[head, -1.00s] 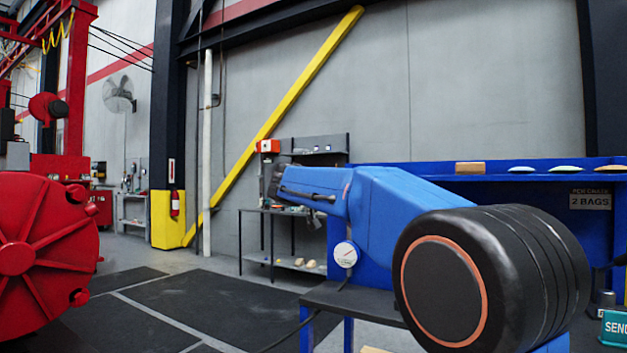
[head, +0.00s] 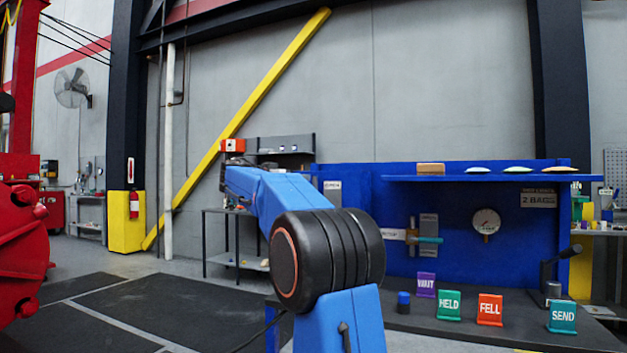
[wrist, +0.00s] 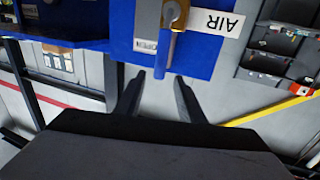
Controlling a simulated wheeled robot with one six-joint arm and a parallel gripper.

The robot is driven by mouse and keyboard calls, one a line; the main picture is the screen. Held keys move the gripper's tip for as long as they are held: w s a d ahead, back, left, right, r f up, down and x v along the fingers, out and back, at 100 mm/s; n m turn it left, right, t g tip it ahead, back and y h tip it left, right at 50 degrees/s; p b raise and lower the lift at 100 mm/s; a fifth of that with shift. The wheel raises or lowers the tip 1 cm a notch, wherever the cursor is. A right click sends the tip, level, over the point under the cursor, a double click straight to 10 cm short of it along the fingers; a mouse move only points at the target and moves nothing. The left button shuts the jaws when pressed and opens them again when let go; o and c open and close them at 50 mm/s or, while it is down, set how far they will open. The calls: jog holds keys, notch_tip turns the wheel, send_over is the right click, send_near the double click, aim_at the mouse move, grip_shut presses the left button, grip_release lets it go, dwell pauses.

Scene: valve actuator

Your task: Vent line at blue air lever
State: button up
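The wrist view shows a brass valve (wrist: 176,12) beside a white AIR label (wrist: 229,23), upside down. A lever (wrist: 170,48) extends from the valve down the picture, over a blue panel (wrist: 122,30) and a grey plate marked OPEN (wrist: 146,45). My gripper (wrist: 160,76) is open, its two dark fingers apart with nothing between them. The lever's end appears just beyond the fingertips; I see no contact. In the head view, my arm hides the air valve and lever; the OPEN plate (head: 332,190) shows just above the arm.
The bench's blue back panel (head: 470,215) carries a gauge (head: 486,221) and a second valve with a teal lever (head: 428,239). Signs VAUT, HELD (head: 449,305), FELL (head: 490,309) and SEND (head: 562,316) stand on the dark bench top. Floor at left is open beside red machinery (head: 22,240).

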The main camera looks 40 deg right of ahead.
jog(key=d, duration=0.6)
jog(key=w+d, duration=0.1)
jog(key=d, duration=0.3)
jog(key=shift+w, duration=0.1)
grip_shut()
